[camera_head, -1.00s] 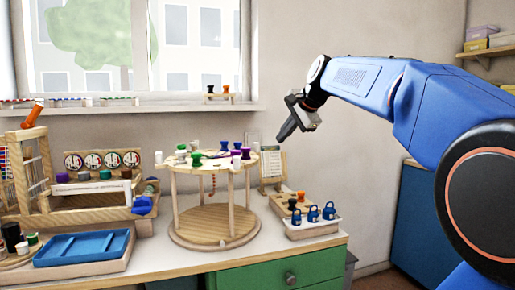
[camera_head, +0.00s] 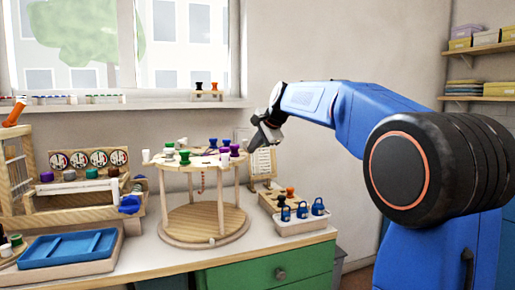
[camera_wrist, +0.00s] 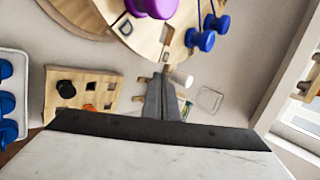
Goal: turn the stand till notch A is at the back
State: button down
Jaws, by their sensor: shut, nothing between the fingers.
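The stand (camera_head: 205,223) is a round wooden turntable with a base disc, posts and a raised top (camera_head: 190,168) carrying white, green, black, blue and purple pegs. My gripper (camera_head: 252,147) is shut and empty, just beyond the right edge of that top. In the wrist view my fingers (camera_wrist: 168,82) are together beside the rim (camera_wrist: 150,50), close to a white peg (camera_wrist: 181,78); I cannot tell whether they touch. A purple peg (camera_wrist: 155,5) and blue pegs (camera_wrist: 202,40) stand on top. A letter like D (camera_wrist: 126,28) is marked there; I cannot make out notch A.
Right of the stand is a tray with blue weights (camera_head: 300,212) and a wooden peg block (camera_head: 270,200). A card on a small easel (camera_head: 262,165) stands behind. A blue tray (camera_head: 68,247) and wooden racks (camera_head: 85,200) fill the left. The wall is close behind.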

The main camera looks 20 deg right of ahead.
jog(key=shift+w, duration=0.3)
jog(key=shift+w+a+n+g+y, duration=0.2)
jog(key=shift+w+n+y, duration=0.4)
jog(key=shift+w, duration=0.45)
jog(key=shift+w+a+n+g+y, duration=0.15)
jog(key=shift+w+n+y, duration=0.25)
jog(key=shift+w+n, duration=0.45)
jog(key=shift+w+a+n+g+y, duration=0.35)
jog(key=shift+w+n, duration=0.15)
jog(key=shift+w, duration=0.4)
jog(key=shift+w+a+n+g+y, duration=0.2)
jog(key=shift+w+a+n+y, duration=0.15)
jog(key=shift+w+n, duration=0.35)
jog(key=shift+w+a+n+g+y, duration=0.3)
jog(key=shift+w+n+y, duration=0.1)
jog(key=shift+w, duration=0.65)
